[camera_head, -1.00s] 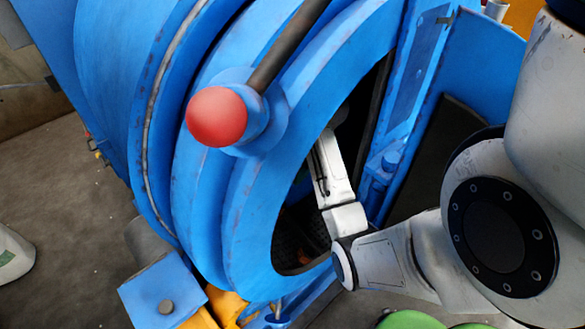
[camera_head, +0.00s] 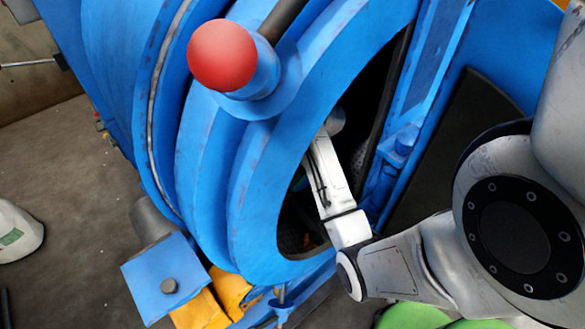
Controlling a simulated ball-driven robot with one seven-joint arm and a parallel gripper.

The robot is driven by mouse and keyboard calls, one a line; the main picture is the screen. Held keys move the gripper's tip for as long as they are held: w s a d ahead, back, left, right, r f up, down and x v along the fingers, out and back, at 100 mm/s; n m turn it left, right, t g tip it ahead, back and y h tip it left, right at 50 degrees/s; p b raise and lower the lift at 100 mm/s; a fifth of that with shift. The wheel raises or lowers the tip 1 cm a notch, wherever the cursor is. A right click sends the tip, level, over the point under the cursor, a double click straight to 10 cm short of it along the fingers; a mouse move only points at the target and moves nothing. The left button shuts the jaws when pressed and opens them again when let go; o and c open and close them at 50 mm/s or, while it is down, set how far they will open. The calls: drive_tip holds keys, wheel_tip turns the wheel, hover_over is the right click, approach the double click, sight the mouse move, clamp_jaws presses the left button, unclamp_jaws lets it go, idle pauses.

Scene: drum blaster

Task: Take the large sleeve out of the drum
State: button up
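The blue drum (camera_head: 262,195) of the blaster fills the middle of the head view, its round opening facing right. My white arm reaches from the right through this opening into the dark interior (camera_head: 290,235). My gripper is hidden inside the drum, so I cannot see its fingers or what is between them. I cannot make out the large sleeve; the visible part of the interior is mostly dark.
A red ball knob (camera_head: 221,54) on a dark bar stands out in front of the drum. The open blue door (camera_head: 500,50) with a dark inner panel is at the right. A blue bracket (camera_head: 165,280) and yellow parts (camera_head: 205,310) sit below. Green round objects (camera_head: 415,317) lie at the bottom.

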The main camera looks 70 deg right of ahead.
drive_tip(key=w+a+f+b, duration=0.3)
drive_tip(key=a+f+b, duration=0.2)
drive_tip(key=f, duration=0.5)
drive_tip(key=shift+w+a+f, duration=0.3)
drive_tip(key=shift+w+a, duration=0.1)
drive_tip(key=shift+a, duration=0.1)
drive_tip(key=shift+s, duration=0.1)
idle(0.3)
drive_tip(key=s+a+p, duration=0.4)
drive_tip(key=s+a, duration=0.3)
drive_tip(key=s, duration=0.5)
drive_tip(key=s+a+p, duration=0.4)
drive_tip(key=s+a, duration=0.3)
drive_tip(key=s, duration=0.4)
drive_tip(key=s+a+p, duration=0.5)
drive_tip(key=s+a, duration=0.3)
drive_tip(key=s, duration=0.4)
drive_tip(key=shift+s, duration=0.35)
